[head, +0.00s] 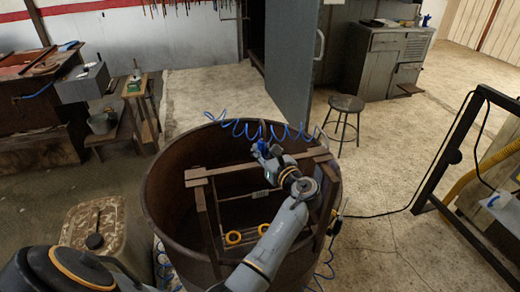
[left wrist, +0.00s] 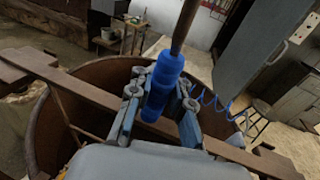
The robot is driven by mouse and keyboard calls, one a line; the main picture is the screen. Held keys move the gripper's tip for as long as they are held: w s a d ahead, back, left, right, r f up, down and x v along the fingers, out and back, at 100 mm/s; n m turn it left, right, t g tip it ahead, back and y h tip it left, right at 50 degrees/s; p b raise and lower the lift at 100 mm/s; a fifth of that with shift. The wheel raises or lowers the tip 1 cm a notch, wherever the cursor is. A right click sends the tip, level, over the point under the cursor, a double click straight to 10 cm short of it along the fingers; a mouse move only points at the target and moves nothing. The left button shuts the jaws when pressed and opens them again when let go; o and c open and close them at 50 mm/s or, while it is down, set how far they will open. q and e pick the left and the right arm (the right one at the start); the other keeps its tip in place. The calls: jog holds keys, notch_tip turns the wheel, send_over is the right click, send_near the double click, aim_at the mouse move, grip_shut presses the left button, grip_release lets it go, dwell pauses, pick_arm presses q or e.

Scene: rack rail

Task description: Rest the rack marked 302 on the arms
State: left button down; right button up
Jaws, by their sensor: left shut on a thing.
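My left gripper (head: 268,152) is over the far part of a round rusty tub (head: 165,205). It is shut on a blue grip (left wrist: 162,88) with a dark rod, which stands up between its fingers in the left wrist view. A brown beam (head: 225,171) crosses the tub just below the gripper; it also shows behind the fingers in the left wrist view (left wrist: 75,92). Bars run from the beam toward me. A small pale tag (head: 260,194) hangs inside the tub, its marking too small to read. My right gripper is out of view.
A blue coiled hose (head: 240,128) runs along the tub's far rim. A stool (head: 346,106) and grey cabinet (head: 385,65) are behind right. A dark metal frame (head: 447,158) stands at the right. Floor between is mostly clear.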

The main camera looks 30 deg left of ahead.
aim_at(261, 123)
pick_arm(q)
jog(key=shift+f, duration=0.1)
dwell(0.6)
jog(key=c, duration=1.1)
grip_release()
jog(key=shift+c, duration=0.2)
jog(key=shift+f, duration=0.2)
jog(key=shift+r, duration=0.15)
notch_tip(261, 123, up, 10)
jog(key=shift+f, duration=0.1)
